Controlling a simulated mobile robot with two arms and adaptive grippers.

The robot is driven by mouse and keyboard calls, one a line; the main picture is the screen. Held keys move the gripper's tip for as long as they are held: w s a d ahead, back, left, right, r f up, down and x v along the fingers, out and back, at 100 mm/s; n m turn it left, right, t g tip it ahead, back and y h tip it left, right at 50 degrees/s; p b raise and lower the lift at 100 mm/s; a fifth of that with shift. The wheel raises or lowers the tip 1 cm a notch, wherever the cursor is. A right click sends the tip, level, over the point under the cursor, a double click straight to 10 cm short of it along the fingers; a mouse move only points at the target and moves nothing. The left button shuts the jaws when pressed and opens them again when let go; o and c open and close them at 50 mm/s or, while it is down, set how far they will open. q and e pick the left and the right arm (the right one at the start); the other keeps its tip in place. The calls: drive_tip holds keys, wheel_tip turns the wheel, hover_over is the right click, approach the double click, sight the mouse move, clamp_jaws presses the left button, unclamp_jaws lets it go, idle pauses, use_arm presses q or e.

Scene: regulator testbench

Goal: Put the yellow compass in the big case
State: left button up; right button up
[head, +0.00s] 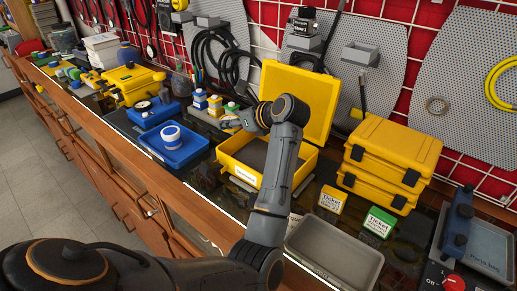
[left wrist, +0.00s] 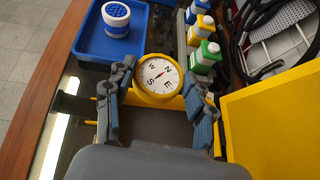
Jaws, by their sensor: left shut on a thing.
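The yellow compass (left wrist: 160,75), with a white dial and a red needle, sits between the fingers of my left gripper (left wrist: 160,92), which is shut on it, dial facing the wrist camera. In the head view my left gripper (head: 231,122) is at the back left of the big yellow case (head: 238,170), and the compass is mostly hidden there. The case stands open, its lid (head: 300,92) raised at the back and its dark interior partly covered by my left arm. The lid also shows at the right of the left wrist view (left wrist: 275,115). My right gripper is not in view.
A blue tray (head: 190,155) with a blue-and-white jar (head: 171,136) stands left of the case. Small capped bottles (head: 215,104) stand behind it. Two stacked yellow cases (head: 385,165), ticket boxes (head: 331,200) and a grey tray (head: 335,250) are to the right.

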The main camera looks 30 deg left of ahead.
use_arm(q)
hover_over(257, 159)
drive_tip(key=a, duration=0.1)
wheel_tip(257, 159, down, 5)
drive_tip(key=shift+s+a+f+p, duration=0.1)
drive_tip(key=shift+s+a+p, duration=0.05)
drive_tip(key=shift+p, duration=0.3)
drive_tip(key=shift+d+f, duration=0.4)
drive_tip(key=shift+f, duration=0.1)
drive_tip(key=f, duration=0.1)
drive_tip(key=f+p, duration=0.1)
drive_tip(key=f, duration=0.1)
drive_tip(key=shift+w+d, duration=0.15)
drive_tip(key=shift+w, duration=0.05)
drive_tip(key=shift+f, duration=0.3)
drive_tip(key=shift+f, duration=0.2)
drive_tip(key=o, duration=1.2)
drive_tip(key=shift+r, duration=0.1)
